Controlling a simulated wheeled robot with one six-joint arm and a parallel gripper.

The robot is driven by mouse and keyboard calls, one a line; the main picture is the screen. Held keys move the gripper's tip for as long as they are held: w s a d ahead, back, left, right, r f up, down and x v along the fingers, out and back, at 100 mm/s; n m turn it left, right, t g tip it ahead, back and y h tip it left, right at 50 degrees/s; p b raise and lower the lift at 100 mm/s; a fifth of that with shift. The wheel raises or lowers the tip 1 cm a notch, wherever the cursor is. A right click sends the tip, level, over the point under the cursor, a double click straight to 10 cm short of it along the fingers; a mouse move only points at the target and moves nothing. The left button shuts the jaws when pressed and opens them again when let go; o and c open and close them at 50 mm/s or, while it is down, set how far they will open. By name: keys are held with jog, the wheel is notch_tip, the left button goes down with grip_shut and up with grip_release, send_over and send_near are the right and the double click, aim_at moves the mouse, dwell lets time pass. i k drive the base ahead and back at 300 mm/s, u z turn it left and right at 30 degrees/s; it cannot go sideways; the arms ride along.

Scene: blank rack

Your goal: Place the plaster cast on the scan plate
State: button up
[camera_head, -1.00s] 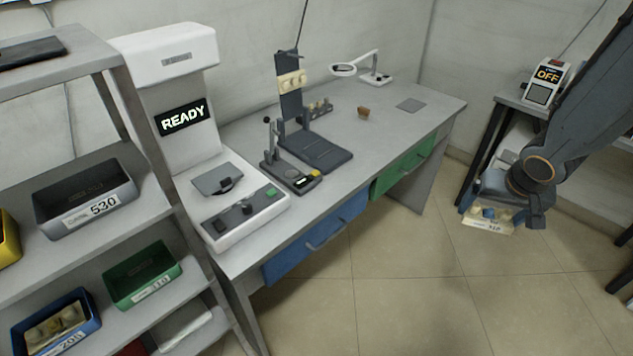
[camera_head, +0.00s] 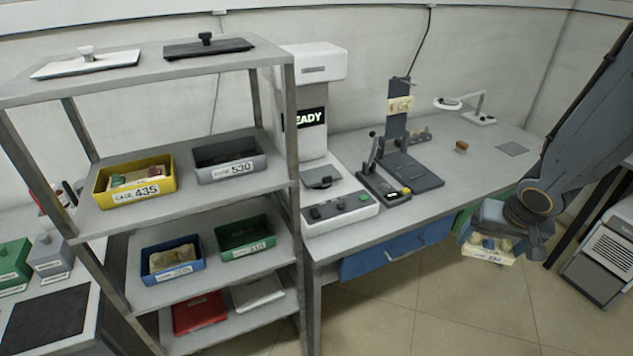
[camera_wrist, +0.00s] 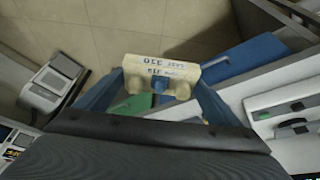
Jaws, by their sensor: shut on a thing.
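The plaster cast is a cream block with printed writing and a blue part at its middle; it shows in the head view (camera_head: 487,257) and the wrist view (camera_wrist: 160,68). My gripper (camera_head: 490,240) is shut on it and holds it in the air over the floor, in front of the bench at the right. In the wrist view my gripper (camera_wrist: 158,92) has a blue finger on each side of the cast. The scan plate (camera_head: 321,178) is a dark grey plate on the white scanner (camera_head: 340,206), left of my gripper and apart from it. The plate looks empty.
A grey shelf (camera_head: 215,285) with yellow, grey, blue and green bins stands left of the scanner. The bench (camera_head: 440,205) carries a dark stand (camera_head: 412,170) and a magnifier lamp (camera_head: 470,110). A grey cabinet (camera_head: 605,245) is at the right. Floor is clear before the bench.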

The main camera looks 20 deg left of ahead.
aim_at(319, 173)
jog(key=u, duration=1.1)
